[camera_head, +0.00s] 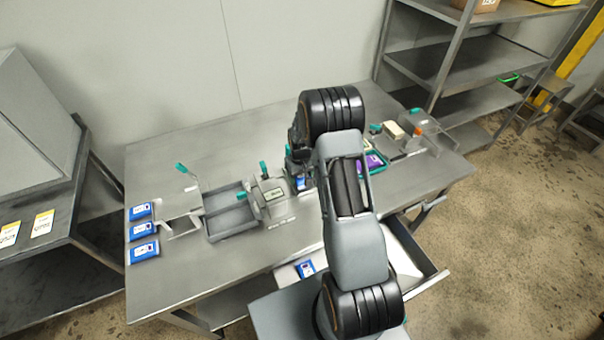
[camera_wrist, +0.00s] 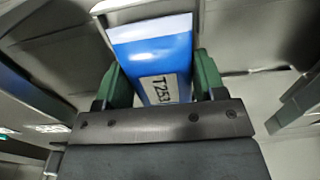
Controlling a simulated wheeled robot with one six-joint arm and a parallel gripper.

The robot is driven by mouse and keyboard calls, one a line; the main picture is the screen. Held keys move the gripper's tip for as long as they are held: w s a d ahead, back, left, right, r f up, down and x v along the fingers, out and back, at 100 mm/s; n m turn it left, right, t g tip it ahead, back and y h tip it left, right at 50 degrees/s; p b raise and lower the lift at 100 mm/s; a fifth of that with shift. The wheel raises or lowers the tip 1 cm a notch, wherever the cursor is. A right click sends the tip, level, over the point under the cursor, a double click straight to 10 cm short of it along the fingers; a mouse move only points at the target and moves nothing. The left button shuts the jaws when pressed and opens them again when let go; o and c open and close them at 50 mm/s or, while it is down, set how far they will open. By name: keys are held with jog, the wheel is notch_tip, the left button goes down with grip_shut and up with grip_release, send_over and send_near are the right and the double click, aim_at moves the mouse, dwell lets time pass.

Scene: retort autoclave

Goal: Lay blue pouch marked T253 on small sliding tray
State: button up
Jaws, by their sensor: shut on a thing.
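My gripper (camera_wrist: 158,85) is shut on a blue and white pouch (camera_wrist: 160,50), with a green finger on each side of it. The label T253 shows on the pouch, partly cut off by the gripper body. In the head view the pouch (camera_head: 303,184) is a small blue patch under my wrist, over the table's middle. A flat light-grey tray-like fixture (camera_head: 178,205) with a teal handle is at the table's left. A grey two-part tray (camera_head: 229,226) stands to its right. I cannot tell which one is the small sliding tray.
Several blue pouches (camera_head: 142,230) lie along the table's left edge. A clear fixture (camera_head: 270,190) stands left of my gripper. A purple item (camera_head: 374,161) and another fixture (camera_head: 413,130) are to the right. An open drawer (camera_head: 405,262) juts out in front. The table's back left is clear.

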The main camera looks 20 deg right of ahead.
jog(key=shift+f, duration=0.15)
jog(key=shift+f, duration=0.15)
jog(key=o, duration=1)
jog(key=shift+c, duration=0.2)
